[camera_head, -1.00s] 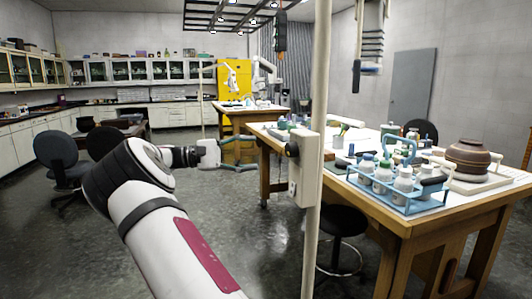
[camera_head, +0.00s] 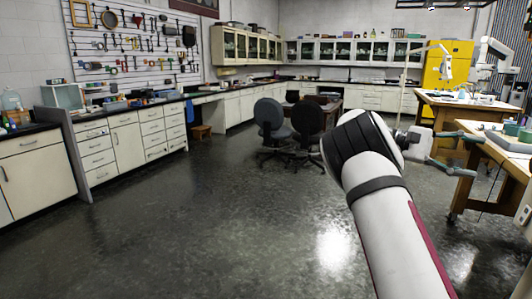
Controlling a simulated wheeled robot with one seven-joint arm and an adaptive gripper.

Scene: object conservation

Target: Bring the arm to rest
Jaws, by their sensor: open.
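My arm, white with black joint bands, rises from the lower right of the head view and bends at its elbow. My gripper (camera_head: 468,155) is at the right, beyond the elbow, pointing right. Its two dark fingers are spread apart with nothing between them. It appears in front of the near edge of the wooden worktable (camera_head: 493,150); I cannot tell how far apart they are.
Two dark office chairs (camera_head: 270,122) stand mid-room. White drawer cabinets (camera_head: 120,150) line the left wall under a tool board (camera_head: 135,40). A yellow cabinet (camera_head: 448,65) and another wooden table (camera_head: 470,98) stand at the back right. The floor (camera_head: 210,220) is clear.

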